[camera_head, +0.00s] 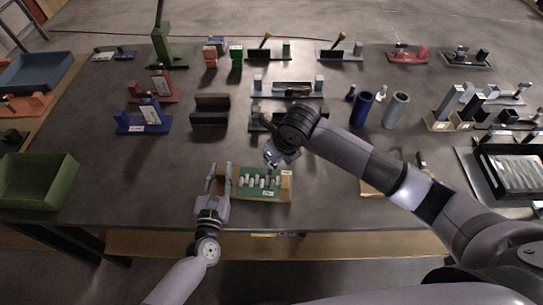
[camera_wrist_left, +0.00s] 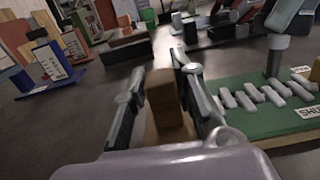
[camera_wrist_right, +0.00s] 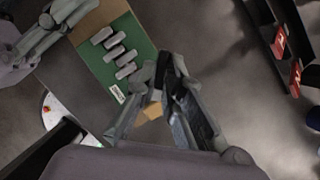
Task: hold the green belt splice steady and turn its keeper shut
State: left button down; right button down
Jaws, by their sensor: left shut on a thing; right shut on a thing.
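The green belt splice (camera_head: 259,193) lies on a wooden base (camera_head: 285,190) near the table's front edge, with a row of grey links and white labels on it. It also shows in the left wrist view (camera_wrist_left: 265,122) and the right wrist view (camera_wrist_right: 132,32). My left gripper (camera_head: 221,178) is shut on a brown wooden block (camera_wrist_left: 165,105) at the splice's left end. My right gripper (camera_head: 273,158) comes down over the splice's far right part, shut on a dark upright piece (camera_wrist_right: 161,72), apparently the keeper. My fingers hide most of the keeper, so its angle is unclear.
A green bin (camera_head: 38,182) stands at the left. Blue and grey cylinders (camera_head: 361,109) stand behind my right arm. The table left of the splice is clear.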

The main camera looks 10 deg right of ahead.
jog(key=c, duration=1.7)
grip_release()
jog(key=v, duration=1.2)
jog(key=shift+d, duration=0.1)
